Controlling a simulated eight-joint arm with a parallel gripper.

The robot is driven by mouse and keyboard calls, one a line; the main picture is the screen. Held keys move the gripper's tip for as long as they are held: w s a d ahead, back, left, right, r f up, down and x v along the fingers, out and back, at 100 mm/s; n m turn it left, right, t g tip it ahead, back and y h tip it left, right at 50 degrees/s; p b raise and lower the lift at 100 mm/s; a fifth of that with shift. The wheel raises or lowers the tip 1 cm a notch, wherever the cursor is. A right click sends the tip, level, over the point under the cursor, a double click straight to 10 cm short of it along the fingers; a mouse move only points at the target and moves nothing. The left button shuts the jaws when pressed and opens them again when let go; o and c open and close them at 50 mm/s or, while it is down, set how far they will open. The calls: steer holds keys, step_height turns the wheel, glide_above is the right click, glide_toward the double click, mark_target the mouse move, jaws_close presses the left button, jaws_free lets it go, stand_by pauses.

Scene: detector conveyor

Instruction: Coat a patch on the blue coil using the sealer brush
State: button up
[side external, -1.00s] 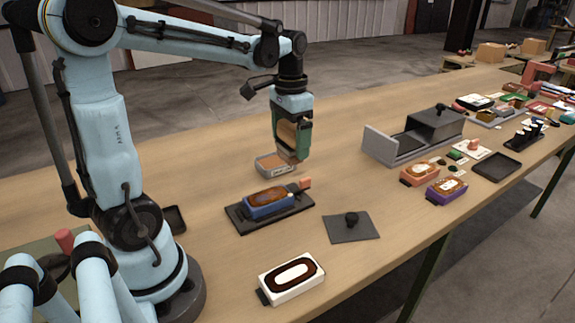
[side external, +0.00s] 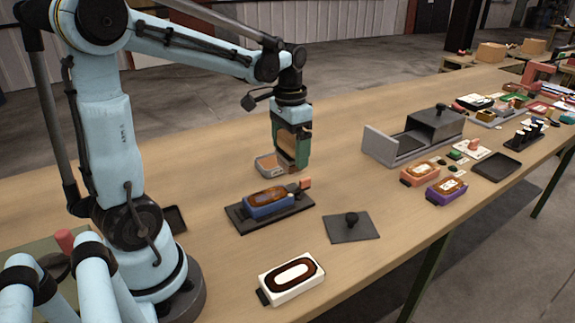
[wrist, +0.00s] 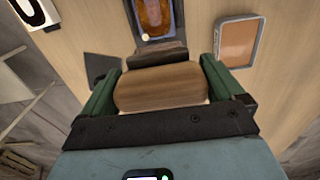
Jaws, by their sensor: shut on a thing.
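The blue coil (side external: 262,211) sits on a dark cradle (side external: 238,222) on the table, with a brown winding on top. In the wrist view the coil (wrist: 176,15) is at the top edge, partly cut off. My gripper (side external: 291,157) is shut on the sealer brush, whose wooden handle (wrist: 160,88) lies between the green fingers in the wrist view. The brush is upright behind the coil and beside the sealer tray (side external: 266,167). The tray also shows right of the fingers in the wrist view (wrist: 236,42). The bristle end is mostly hidden in the wrist view.
A white coil (side external: 292,287) stands in front and a dark plate with a knob (side external: 351,237) lies right of the cradle. A grey box with a lid (side external: 435,126), an orange coil (side external: 419,178) and a purple coil (side external: 446,192) are to the right. The middle tabletop is fairly clear.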

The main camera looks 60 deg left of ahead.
mark_target(284, 169)
step_height(284, 169, down, 6)
steer(key=shift+r, duration=0.1)
steer(key=shift+s+f, duration=0.2)
steer(key=shift+s, duration=5.75)
steer(key=w, duration=0.6)
steer(key=shift+w, duration=0.25)
steer(key=shift+w+r, duration=0.1)
steer(key=shift+w, duration=2.5)
steer(key=shift+w+d, duration=0.15)
steer(key=shift+s, duration=5.8)
steer(key=shift+w, duration=5.75)
steer(key=shift+r, duration=4.05)
